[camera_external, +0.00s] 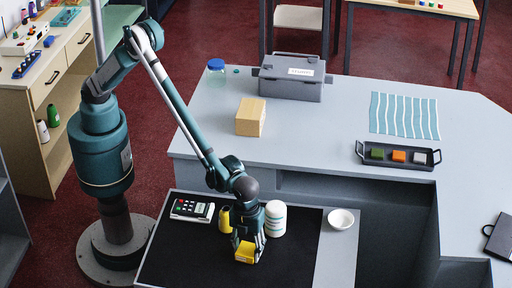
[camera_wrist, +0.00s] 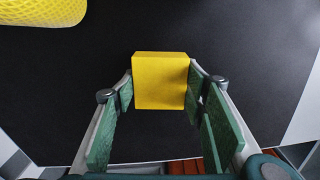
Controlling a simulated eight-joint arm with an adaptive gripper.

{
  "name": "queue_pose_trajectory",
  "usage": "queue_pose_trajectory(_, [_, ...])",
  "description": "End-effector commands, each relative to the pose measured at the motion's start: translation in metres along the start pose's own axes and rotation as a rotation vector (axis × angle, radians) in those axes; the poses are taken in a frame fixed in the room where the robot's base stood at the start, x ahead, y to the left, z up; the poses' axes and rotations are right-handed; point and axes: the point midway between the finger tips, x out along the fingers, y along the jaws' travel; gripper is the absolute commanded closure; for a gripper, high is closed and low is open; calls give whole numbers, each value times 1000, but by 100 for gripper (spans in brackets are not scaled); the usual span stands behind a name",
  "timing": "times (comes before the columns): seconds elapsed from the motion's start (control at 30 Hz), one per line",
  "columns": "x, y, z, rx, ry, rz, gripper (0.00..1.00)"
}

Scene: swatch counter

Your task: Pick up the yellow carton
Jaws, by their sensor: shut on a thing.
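The yellow carton (camera_external: 245,252) is a small box on or just above the black mat (camera_external: 190,262) in the outside view. In the wrist view the yellow carton (camera_wrist: 160,80) sits between the far ends of my fingers. My gripper (camera_external: 250,240) is directly over it, pointing down, with its green-padded fingers (camera_wrist: 160,100) shut on the carton's two sides. I cannot tell whether the carton touches the mat.
Close by stand a yellow textured cylinder (camera_external: 225,219), a striped white canister (camera_external: 276,220) and a keypad device (camera_external: 192,209). A white bowl (camera_external: 342,219) is to the right. A wooden block (camera_external: 250,118), a grey case (camera_external: 292,80) and a black tray (camera_external: 398,166) are on the raised counter.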

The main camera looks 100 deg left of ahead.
Motion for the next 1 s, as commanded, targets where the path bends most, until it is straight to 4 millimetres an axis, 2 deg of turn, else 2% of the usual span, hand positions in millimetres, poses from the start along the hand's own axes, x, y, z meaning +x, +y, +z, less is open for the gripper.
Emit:
queue_pose_trajectory(0.17, [-2, 0, 0, 0, 0, 0, 70])
queue_pose_trajectory(0.37, [-17, 0, 0, 0, 0, 0, 70])
queue_pose_trajectory(0.8, [-79, 0, 0, 0, 0, 0, 70])
queue_pose_trajectory(1.0, [-96, 0, 0, 0, 0, 0, 70])
